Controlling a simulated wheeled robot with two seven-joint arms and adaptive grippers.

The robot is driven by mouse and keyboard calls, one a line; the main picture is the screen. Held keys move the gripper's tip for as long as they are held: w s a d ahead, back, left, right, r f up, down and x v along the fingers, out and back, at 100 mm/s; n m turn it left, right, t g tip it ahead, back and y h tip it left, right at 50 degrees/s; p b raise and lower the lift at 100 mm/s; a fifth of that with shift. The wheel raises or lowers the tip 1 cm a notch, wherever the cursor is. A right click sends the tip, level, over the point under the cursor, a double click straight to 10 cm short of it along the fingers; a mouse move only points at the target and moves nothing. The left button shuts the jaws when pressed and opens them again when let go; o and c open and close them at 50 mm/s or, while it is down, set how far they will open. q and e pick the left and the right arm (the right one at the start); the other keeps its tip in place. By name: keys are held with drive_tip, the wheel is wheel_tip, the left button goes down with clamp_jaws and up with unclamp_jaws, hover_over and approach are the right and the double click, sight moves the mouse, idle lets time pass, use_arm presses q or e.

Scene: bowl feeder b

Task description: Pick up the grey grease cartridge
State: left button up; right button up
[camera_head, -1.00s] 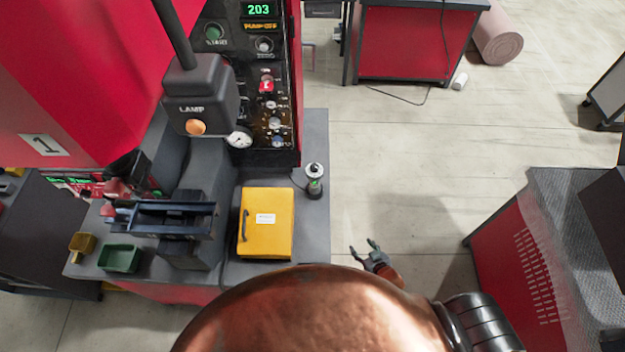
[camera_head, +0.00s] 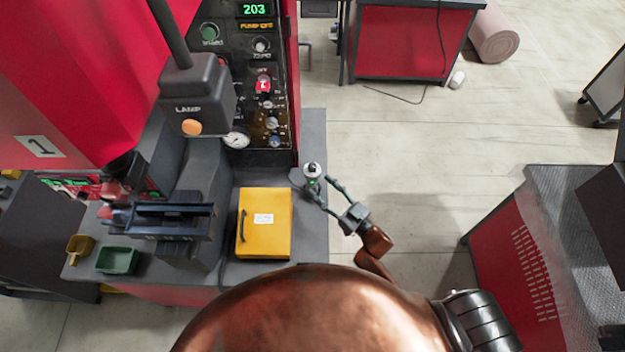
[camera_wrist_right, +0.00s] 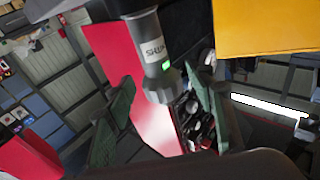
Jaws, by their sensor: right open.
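The grey grease cartridge (camera_head: 312,171) stands at the right edge of the grey bench, beside the yellow box. In the right wrist view it is a grey cylinder (camera_wrist_right: 148,40) with a white label and a small green light. My right gripper (camera_head: 319,186) is open, with its fingers reaching in from the lower right close to the cartridge. In the right wrist view the fingers (camera_wrist_right: 160,78) show on either side of the cylinder's end. Whether either finger touches it I cannot tell. My left gripper is not in view.
A yellow box (camera_head: 264,240) with a handle lies on the bench (camera_head: 313,125) left of the cartridge. The machine's control panel (camera_head: 268,85) rises behind. A green tray (camera_head: 117,260) is at the left. Open floor lies right of the bench.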

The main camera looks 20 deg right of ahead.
sight(316, 180)
drive_tip(key=x, duration=0.6)
drive_tip(key=shift+d+f, duration=0.2)
drive_tip(key=shift+f, duration=0.05)
drive_tip(key=shift+c, duration=0.3)
drive_tip(key=shift+r, duration=0.1)
clamp_jaws()
